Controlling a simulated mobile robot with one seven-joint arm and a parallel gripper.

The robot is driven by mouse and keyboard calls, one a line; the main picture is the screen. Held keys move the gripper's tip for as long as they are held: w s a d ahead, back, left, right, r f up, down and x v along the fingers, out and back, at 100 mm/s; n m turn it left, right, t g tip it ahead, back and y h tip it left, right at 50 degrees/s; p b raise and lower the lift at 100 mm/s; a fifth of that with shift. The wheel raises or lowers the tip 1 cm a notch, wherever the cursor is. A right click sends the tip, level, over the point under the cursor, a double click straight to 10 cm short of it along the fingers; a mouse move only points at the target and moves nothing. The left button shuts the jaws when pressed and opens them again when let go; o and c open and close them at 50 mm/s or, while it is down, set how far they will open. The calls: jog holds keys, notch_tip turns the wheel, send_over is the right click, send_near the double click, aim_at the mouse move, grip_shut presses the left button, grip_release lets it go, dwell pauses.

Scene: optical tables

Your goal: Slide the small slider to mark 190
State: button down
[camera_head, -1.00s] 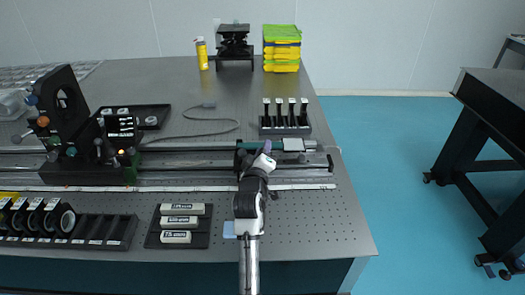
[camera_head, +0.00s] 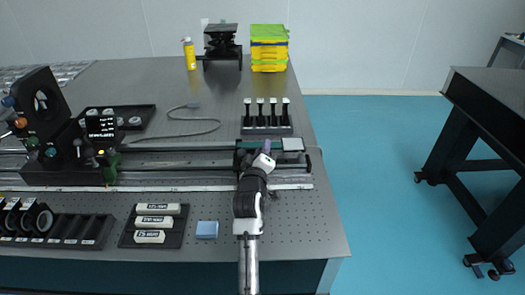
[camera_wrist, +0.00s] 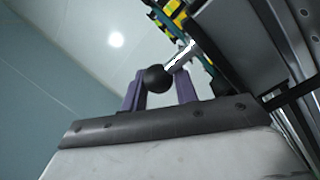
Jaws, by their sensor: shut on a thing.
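The small slider (camera_head: 241,158) is a dark block near the right end of the long rail (camera_head: 180,165). A teal strip with a white plate (camera_head: 292,144) lies just to its right. My gripper (camera_head: 266,149) is over the slider, and its wrist hides much of it. In the wrist view, the purple fingers (camera_wrist: 160,88) are shut on a round black knob (camera_wrist: 156,79). The scale marks on the white strip (camera_head: 190,188) are too small to read.
A larger black optics mount (camera_head: 60,150) stands at the left of the rail. A rack of several posts (camera_head: 267,122) is behind the slider. Labelled white blocks lie in a black tray (camera_head: 128,240) at the front, beside a blue block (camera_head: 207,230). The table's right edge is close.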

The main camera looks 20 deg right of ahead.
jog(key=shift+f, duration=0.5)
jog(key=c, duration=1.3)
grip_release()
jog(key=shift+o, duration=0.9)
jog(key=shift+r, duration=0.25)
jog(key=b+v, duration=0.3)
jog(key=v, duration=1)
jog(key=shift+s+a, duration=0.2)
jog(key=shift+s, duration=0.15)
